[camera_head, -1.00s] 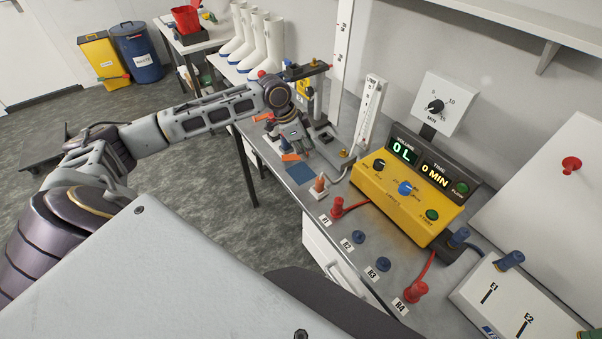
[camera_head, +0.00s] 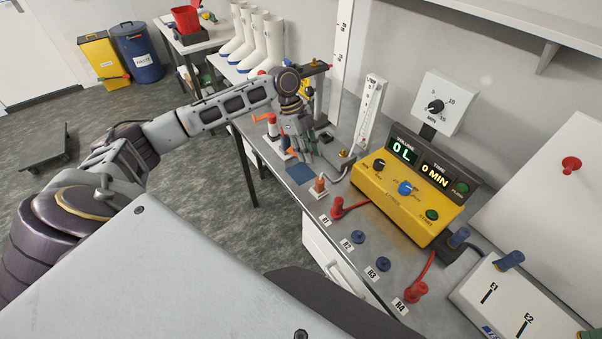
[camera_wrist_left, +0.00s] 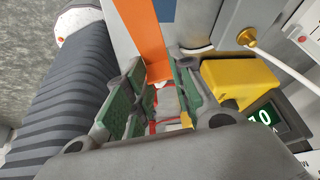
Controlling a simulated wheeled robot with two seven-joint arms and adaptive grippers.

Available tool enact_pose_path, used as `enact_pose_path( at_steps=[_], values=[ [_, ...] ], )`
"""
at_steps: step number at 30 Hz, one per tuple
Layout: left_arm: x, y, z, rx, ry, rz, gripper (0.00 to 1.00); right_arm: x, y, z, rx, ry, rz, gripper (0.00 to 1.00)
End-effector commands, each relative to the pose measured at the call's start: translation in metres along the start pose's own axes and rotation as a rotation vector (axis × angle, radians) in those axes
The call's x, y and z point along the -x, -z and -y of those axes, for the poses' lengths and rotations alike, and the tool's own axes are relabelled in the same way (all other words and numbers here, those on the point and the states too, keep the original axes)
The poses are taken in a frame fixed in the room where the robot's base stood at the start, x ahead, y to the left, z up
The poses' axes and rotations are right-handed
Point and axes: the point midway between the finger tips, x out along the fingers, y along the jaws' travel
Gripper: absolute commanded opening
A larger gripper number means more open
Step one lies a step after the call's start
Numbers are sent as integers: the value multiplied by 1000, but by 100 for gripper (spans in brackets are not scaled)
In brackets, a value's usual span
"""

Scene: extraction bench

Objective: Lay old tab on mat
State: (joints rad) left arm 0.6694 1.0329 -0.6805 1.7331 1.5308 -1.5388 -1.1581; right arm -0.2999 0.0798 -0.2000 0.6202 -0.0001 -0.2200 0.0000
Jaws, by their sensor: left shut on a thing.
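My left gripper (camera_head: 309,156) is low over the bench, close behind the small blue-grey mat (camera_head: 299,174), which lies flat near the bench's front edge. It is shut on the old tab, which the fingers largely hide in the head view. In the left wrist view the green-padded fingers (camera_wrist_left: 165,100) show, with an orange strip (camera_wrist_left: 143,35) running up beyond them. I cannot tell whether that strip is part of the held tab. My right gripper is not in view.
A small orange-topped piece (camera_head: 320,184) stands right of the mat. The yellow control box (camera_head: 405,195) and a flow tube (camera_head: 369,112) stand further right. Red and blue knobs (camera_head: 385,264) line the front. White boots (camera_head: 262,45) stand behind.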

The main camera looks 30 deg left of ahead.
Motion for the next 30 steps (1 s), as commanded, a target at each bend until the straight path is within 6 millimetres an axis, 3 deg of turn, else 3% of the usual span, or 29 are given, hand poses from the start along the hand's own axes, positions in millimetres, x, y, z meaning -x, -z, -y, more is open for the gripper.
enact_pose_path(
  at_steps=[12, 30],
  values=[
    [0, 0, 0, -255, -104, 1, 15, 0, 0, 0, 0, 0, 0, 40],
    [-1, -1, 0, -287, -118, 1, 15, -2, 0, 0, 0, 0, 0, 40]
  ],
)
